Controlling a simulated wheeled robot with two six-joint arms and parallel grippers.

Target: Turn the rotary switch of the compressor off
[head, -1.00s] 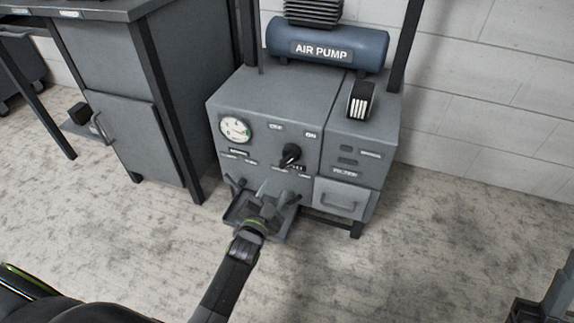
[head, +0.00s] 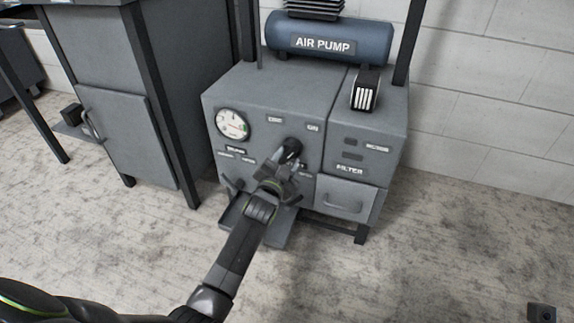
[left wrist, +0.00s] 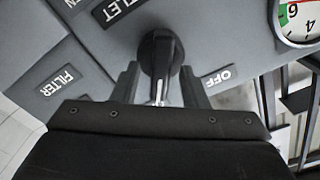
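The compressor (head: 235,90) is a grey cabinet with a blue tank marked AIR PUMP (head: 350,35) on top. Its rotary switch (head: 291,148) is a black knob on the front panel, below the small OFF and ON labels. In the left wrist view the knob (left wrist: 160,50) shows its black handle and a pale line on its lower end. My left gripper (head: 278,180) is right in front of the knob. In the left wrist view its two fingers (left wrist: 158,88) stand apart, one on each side of the handle. I cannot tell whether they touch it. My right gripper is out of view.
A pressure gauge (head: 232,124) is left of the switch. A FILTER drawer (head: 347,200) is at the lower right, and a tray (head: 272,232) juts out below the panel. A grey cabinet (head: 130,130) stands to the left. The floor in front is free.

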